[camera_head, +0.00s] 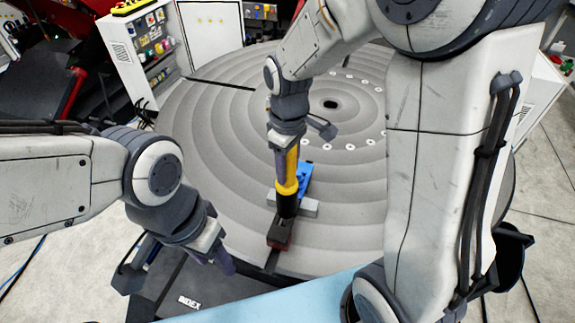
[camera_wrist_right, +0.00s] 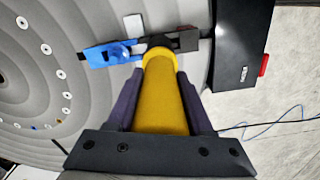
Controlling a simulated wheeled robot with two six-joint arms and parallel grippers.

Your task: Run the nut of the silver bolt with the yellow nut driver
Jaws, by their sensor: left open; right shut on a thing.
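The yellow nut driver (camera_head: 287,178) stands nearly upright over the round table, its black lower end (camera_head: 286,205) down at the fixture. My right gripper (camera_head: 286,148) is shut on its upper part; the right wrist view shows the yellow barrel (camera_wrist_right: 160,100) between the two fingers. The driver's dark far end (camera_wrist_right: 158,42) meets the fixture between a blue clamp piece (camera_wrist_right: 108,53) and a dark block (camera_wrist_right: 187,39). The silver bolt and its nut are not visible; the driver's end covers that spot. My left gripper (camera_head: 182,260) is open and empty at the lower left, apart from the fixture.
The large grey ringed turntable (camera_head: 210,130) fills the middle, with small white-rimmed holes around its centre. A dark panel marked INDEX (camera_head: 190,300) lies at the front edge near my left gripper. A white cabinet with coloured parts (camera_head: 150,45) stands at the back left.

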